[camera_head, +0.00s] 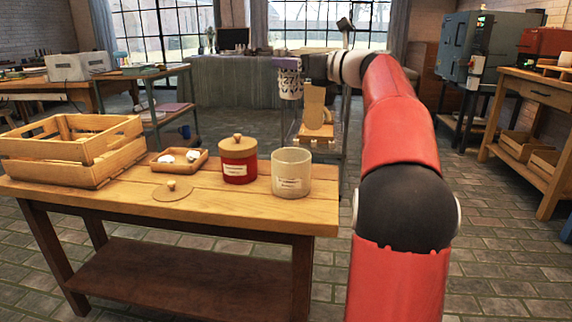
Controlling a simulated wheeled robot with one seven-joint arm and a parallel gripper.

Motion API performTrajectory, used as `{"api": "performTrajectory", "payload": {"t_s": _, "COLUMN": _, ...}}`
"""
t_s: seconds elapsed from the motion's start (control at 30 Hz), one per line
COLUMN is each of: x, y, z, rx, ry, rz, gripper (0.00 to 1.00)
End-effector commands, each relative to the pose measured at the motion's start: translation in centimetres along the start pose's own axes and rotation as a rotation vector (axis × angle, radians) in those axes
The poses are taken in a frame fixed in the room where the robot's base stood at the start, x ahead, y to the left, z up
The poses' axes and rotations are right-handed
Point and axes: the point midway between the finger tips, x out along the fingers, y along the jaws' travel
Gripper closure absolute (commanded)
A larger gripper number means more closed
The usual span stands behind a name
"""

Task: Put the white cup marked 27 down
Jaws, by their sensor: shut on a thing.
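The white cup marked 27 (290,86) shows as a small white piece with dark marks, upright and high in the air, beyond the wooden table's right part. My gripper (287,64) is at the end of my outstretched red arm and is shut on the cup's upper part. The fingertips are too small to make out clearly. The cup hangs apart from any surface that I can make out, left of a wooden stand (315,105).
The near wooden table (225,207) bears a slatted crate (75,150), a small tray (160,168) with white pieces, a round lid (172,190), a red lidded jar (239,162) and an open cream jar (291,175). A bench (535,90) stands at right.

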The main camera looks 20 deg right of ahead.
Motion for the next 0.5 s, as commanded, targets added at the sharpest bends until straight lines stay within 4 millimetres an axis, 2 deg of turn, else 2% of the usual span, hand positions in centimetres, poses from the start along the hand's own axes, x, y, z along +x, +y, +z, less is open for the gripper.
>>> {"api": "performTrajectory", "payload": {"t_s": 0.03, "x": -0.1, "y": 0.0, "z": -1.7, "rx": 0.004, "ry": 0.001, "rz": 0.0, "gripper": 0.74}}
{"api": "performTrajectory", "payload": {"t_s": 0.3, "x": -0.2, "y": 0.1, "z": -9.1, "rx": 0.005, "ry": 0.001, "rz": 0.0, "gripper": 0.74}}
{"api": "performTrajectory", "payload": {"t_s": 0.5, "x": -0.2, "y": 0.1, "z": -13.2, "rx": 0.002, "ry": 0.001, "rz": 0.0, "gripper": 0.74}}
